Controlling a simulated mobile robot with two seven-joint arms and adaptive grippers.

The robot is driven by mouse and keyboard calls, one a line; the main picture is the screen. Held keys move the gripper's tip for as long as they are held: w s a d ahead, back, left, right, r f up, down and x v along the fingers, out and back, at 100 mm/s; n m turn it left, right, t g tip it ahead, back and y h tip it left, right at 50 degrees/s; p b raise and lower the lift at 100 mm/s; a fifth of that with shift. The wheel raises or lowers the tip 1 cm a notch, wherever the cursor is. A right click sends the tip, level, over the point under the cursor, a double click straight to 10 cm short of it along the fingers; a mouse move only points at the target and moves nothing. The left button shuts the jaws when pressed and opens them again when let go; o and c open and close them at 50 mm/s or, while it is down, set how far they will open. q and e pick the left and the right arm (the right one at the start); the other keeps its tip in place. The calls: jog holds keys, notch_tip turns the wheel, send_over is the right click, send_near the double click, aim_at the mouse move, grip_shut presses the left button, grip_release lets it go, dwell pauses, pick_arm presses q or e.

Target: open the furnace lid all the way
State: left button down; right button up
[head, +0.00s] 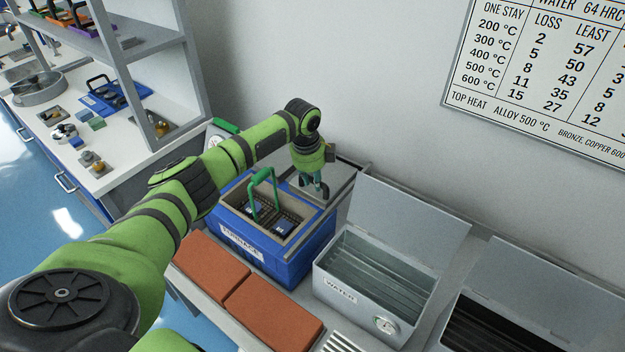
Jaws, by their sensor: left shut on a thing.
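The furnace (270,245) is a blue box labelled FURNACE on the bench. Its top is open, and a dark basket with a green handle (264,180) and small labelled pieces shows inside. The grey furnace lid (341,178) stands raised at the back of the box, tilted away from the opening. My left gripper (319,190) is at the lid, its fingers pointing down and shut on the lid. The exact grip point is partly hidden by the gripper. My right gripper is not in view.
Orange-brown bricks (270,314) lie in front. The wall is close behind. A side bench (75,153) with shelves stands left.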

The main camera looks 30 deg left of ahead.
pick_arm(q)
jog(key=c, duration=1.2)
grip_release()
jog(key=shift+o, duration=1)
jog(key=shift+r, duration=0.15)
notch_tip(320, 180, up, 12)
jog(key=s, duration=0.2)
jog(key=shift+s+f, duration=0.2)
jog(key=shift+f, duration=0.05)
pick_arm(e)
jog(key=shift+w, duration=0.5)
pick_arm(q)
jog(key=shift+a, duration=0.1)
